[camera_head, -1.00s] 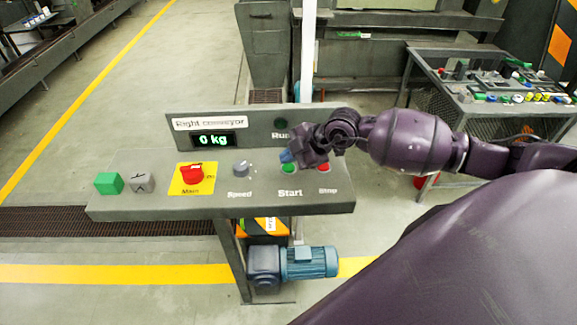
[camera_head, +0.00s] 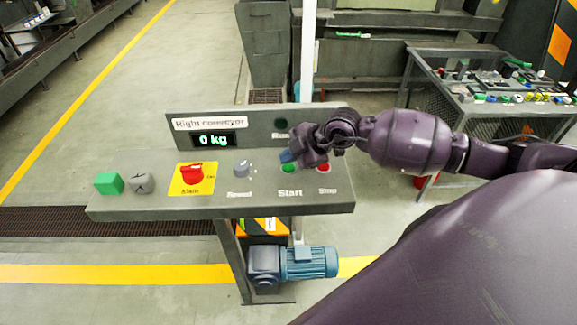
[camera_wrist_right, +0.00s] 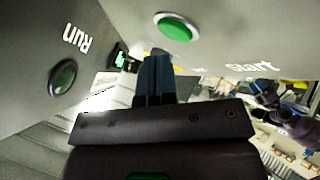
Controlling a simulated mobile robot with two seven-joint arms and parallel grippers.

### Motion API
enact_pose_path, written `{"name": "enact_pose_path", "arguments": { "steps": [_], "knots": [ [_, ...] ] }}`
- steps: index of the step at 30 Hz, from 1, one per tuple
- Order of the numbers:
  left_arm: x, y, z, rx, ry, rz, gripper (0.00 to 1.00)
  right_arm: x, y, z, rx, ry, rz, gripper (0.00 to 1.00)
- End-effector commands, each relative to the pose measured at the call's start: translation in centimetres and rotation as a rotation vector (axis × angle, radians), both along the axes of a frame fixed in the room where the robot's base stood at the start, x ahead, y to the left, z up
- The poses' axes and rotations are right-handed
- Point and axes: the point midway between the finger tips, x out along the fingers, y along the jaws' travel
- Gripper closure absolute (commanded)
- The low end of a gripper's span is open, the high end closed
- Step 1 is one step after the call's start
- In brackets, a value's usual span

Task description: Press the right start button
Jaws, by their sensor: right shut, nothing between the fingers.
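The green start button (camera_head: 289,168) sits on the sloped grey panel (camera_head: 330,203) of the right conveyor, above the word "Start". My right gripper (camera_head: 286,156), with blue fingertips, is just behind and above the button in the head view. It is shut and empty. In the right wrist view the start button (camera_wrist_right: 175,27) is at the top, and the shut fingers (camera_wrist_right: 155,60) point toward the panel just below and left of it. I see a gap between fingers and button in that picture; contact cannot be told. My left gripper is not in view.
The red stop button (camera_head: 323,168) is close to the right. The upright display (camera_head: 213,139) reads "0 kg". The run lamp (camera_wrist_right: 64,77) looks dark.

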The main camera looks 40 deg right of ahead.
Motion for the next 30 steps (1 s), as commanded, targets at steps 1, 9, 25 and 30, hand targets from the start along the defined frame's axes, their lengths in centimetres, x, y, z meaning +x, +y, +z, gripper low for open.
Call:
{"name": "enact_pose_path", "arguments": {
  "steps": [1, 9, 25, 30],
  "knots": [
    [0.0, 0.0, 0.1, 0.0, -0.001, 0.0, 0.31, 0.0, 0.0, -0.1, 0.001, 0.0, -0.001, 1.0],
    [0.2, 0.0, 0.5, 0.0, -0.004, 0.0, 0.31, 0.0, 0.0, -0.8, 0.001, 0.002, -0.001, 1.0],
    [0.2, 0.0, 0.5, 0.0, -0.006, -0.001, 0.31, 0.0, 0.0, -1.0, 0.001, 0.0, -0.001, 1.0],
    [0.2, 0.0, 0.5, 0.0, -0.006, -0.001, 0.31, 0.0, 0.0, -1.1, 0.001, 0.0, -0.001, 1.0]
  ]
}}
